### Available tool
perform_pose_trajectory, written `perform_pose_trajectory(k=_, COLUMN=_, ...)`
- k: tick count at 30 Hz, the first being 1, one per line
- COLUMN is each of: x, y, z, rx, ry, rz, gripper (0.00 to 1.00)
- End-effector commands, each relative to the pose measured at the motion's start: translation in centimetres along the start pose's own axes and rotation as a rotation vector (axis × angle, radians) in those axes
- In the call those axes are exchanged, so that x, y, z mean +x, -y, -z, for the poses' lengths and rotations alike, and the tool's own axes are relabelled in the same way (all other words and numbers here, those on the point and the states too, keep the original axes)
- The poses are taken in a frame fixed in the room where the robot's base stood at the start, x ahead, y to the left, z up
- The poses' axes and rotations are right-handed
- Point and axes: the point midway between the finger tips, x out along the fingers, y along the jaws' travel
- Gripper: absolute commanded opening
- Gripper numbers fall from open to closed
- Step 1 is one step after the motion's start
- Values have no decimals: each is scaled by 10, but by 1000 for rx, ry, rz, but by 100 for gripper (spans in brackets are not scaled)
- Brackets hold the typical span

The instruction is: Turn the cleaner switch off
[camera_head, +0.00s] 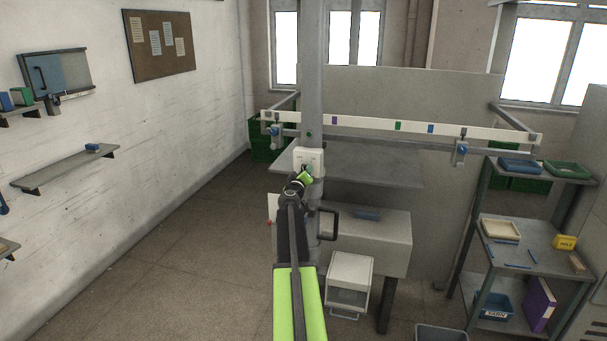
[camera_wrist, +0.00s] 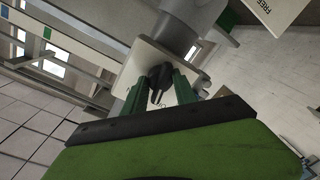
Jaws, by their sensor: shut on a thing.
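The cleaner switch is a pale plate (camera_head: 309,156) on the grey column of the winder. In the wrist view the plate (camera_wrist: 135,66) fills the upper middle, tilted in the picture, with a dark lever (camera_wrist: 157,88) standing out from it. My gripper (camera_head: 305,177) reaches up to the plate from below. In the wrist view its two green fingers (camera_wrist: 163,85) stand on both sides of the dark lever and are shut on it. Lettering on the plate is partly hidden by the fingers, so I cannot read the lever's setting.
A white sign reading FREE (camera_wrist: 275,8) is near the plate. A black handle (camera_head: 330,224) sticks out to the right of the column. A long white rail (camera_head: 460,132) crosses behind. A shelf rack (camera_head: 522,252) stands at right. The floor at left (camera_head: 190,260) is clear.

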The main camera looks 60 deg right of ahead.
Motion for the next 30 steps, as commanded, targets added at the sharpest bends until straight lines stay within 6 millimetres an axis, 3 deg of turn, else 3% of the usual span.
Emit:
perform_pose_trajectory(k=15, x=1, y=-2, z=0, rx=-360, ry=23, rz=1, gripper=0)
perform_pose_trajectory(k=30, x=0, y=-1, z=0, rx=-442, ry=28, rz=2, gripper=0)
